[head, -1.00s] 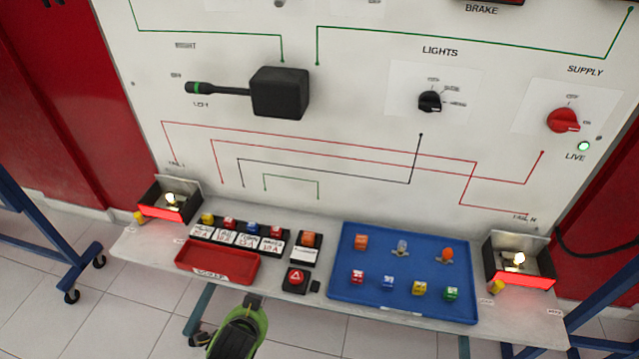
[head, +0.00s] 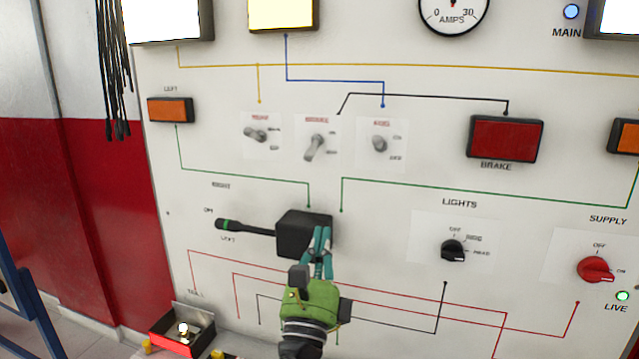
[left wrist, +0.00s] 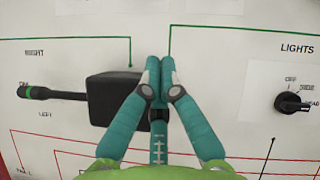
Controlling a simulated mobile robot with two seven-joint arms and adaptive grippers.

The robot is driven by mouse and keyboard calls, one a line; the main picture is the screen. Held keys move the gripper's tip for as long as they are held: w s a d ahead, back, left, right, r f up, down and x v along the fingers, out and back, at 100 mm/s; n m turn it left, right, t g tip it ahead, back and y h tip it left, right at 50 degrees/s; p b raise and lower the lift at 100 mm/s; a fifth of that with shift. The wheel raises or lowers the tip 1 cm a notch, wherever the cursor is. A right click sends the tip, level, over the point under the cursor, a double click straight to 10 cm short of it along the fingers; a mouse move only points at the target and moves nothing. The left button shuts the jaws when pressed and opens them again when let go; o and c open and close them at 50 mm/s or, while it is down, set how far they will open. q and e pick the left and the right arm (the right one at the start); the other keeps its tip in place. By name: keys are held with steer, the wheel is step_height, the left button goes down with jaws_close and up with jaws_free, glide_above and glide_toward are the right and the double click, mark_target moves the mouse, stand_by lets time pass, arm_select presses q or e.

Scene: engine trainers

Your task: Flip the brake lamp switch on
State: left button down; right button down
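The middle toggle switch (head: 315,147) sits on a pale plate on the upper panel. Its lever slants down, and its small labels are too blurred to read surely. A black line runs from beside this plate to the dark red brake lamp (head: 505,139), which looks unlit. My left gripper (head: 321,230) is below the switch, in front of the right side of the black stalk-switch box. In the left wrist view its teal fingertips (left wrist: 158,64) are together with nothing between them. I cannot tell whether they touch the panel. My right gripper is not in view.
Similar switches stand at left (head: 255,134) and right (head: 380,145) of the middle one. The black stalk box (head: 292,232) sticks out from the panel. The lights knob (head: 453,251) and red supply knob (head: 596,269) are to the right. The green live lamp (head: 622,296) is lit.

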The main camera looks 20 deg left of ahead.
mark_target(312, 150)
arm_select(q)
steer(key=shift+r, duration=0.1)
steer(key=p+x, duration=0.2)
steer(key=x, duration=0.8)
steer(key=shift+w+r, duration=0.15)
steer(key=shift+w, duration=0.05)
steer(key=r+p, duration=0.1)
steer(key=p, duration=0.1)
steer(key=s+a+r+p, duration=0.1)
steer(key=shift+s+a+r+p, duration=0.15)
steer(key=shift+a+r+p, duration=0.15)
steer(key=shift+p, duration=0.1)
steer(key=shift+s+a+r, duration=0.15)
steer(key=shift+s+a, duration=0.05)
steer(key=shift+w, duration=0.15)
